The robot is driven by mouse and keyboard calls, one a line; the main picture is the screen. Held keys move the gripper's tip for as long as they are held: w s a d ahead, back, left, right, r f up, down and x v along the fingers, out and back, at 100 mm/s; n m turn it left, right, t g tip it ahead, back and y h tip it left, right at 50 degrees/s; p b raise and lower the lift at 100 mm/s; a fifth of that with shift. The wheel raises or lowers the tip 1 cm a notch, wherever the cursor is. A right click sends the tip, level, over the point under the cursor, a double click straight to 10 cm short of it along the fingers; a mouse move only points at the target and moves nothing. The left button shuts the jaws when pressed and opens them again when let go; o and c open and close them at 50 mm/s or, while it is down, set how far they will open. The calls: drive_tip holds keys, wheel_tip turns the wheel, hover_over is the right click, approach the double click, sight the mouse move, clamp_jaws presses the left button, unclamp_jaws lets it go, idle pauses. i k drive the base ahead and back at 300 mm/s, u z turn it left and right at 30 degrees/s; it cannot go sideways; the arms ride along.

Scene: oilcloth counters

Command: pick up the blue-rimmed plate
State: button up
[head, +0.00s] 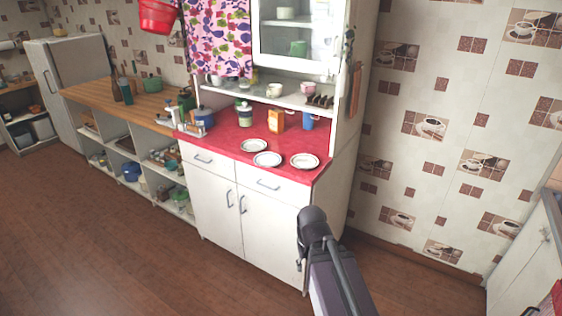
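Three white plates lie flat on the red oilcloth counter (232,147) of the white cabinet. One plate (254,146) is at the back left, one plate (267,160) is at the front middle, and one plate (305,161) is at the right near the counter's edge. Their rims show thin darker lines, but at this size I cannot tell which rim is blue. They lie apart or nearly touching. Part of my arm rises at the bottom centre, in front of the cabinet's lower right. My gripper does not show.
An orange box (276,120), a blue mug (308,121) and a green-and-white jar (245,116) stand behind the plates. A blue pot (204,118) stands at the counter's left. A shelf (270,95) overhangs the back. The brown floor (130,250) is clear at the left.

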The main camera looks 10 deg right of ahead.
sight(268, 159)
drive_tip(key=z, duration=0.65)
drive_tip(key=i, duration=1)
drive_tip(key=u, duration=0.05)
